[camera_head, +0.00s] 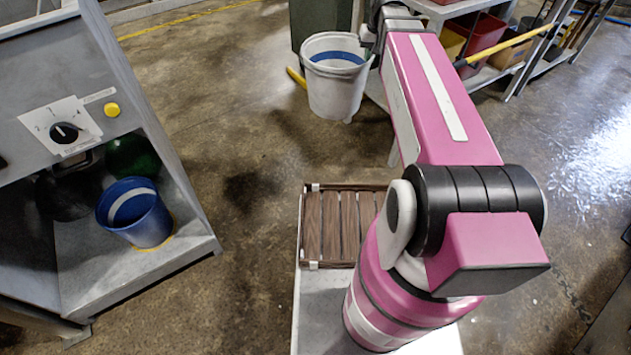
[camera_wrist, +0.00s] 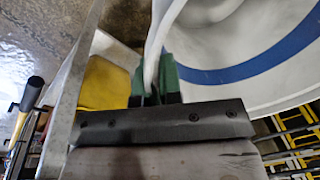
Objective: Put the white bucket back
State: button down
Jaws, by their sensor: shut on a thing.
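The white bucket (camera_head: 336,88) is at the top middle of the head view, upright or nearly so, with a blue band inside its rim. My gripper (camera_head: 372,48) is at the right side of its rim, mostly hidden behind my arm. In the wrist view the green fingers of my gripper (camera_wrist: 154,82) are shut on the rim of the white bucket (camera_wrist: 250,50), whose inside fills the upper right. I cannot tell whether the bucket's base touches the floor.
A blue bucket (camera_head: 138,214) stands in the grey compactor (camera_head: 105,110) at left. A slatted wooden rack (camera_head: 337,228) lies at lower middle. A shelf (camera_head: 488,75) with red bins (camera_head: 478,38) is at upper right. A dark green bin (camera_head: 311,22) stands behind the white bucket. Open floor lies between.

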jog(key=shift+n, duration=0.4)
jog(key=w+a+f, duration=0.1)
jog(key=f, duration=0.2)
jog(key=w+a+f, duration=0.1)
jog(key=a+f, duration=0.1)
jog(key=f, duration=0.1)
jog(key=w+a+f, duration=0.1)
jog(key=f, duration=0.2)
jog(key=shift+w+a+f, duration=0.25)
jog(key=shift+w+a, duration=0.1)
jog(key=shift+w, duration=0.05)
jog(key=a+f+n, duration=0.1)
jog(key=a+f, duration=0.3)
jog(key=f, duration=0.7)
jog(key=a+f, duration=0.4)
jog(key=f, duration=0.8)
jog(key=a+f+n, duration=0.1)
jog(key=a+f, duration=0.3)
jog(key=f, duration=0.7)
jog(key=w+d+f, duration=0.3)
jog(key=d+f, duration=0.7)
jog(key=f, duration=0.1)
jog(key=shift+w+d+f, duration=0.25)
jog(key=shift+w, duration=0.15)
jog(key=shift+f, duration=0.1)
jog(key=c, duration=1.5)
grip_release()
jog(key=shift+o, duration=1.1)
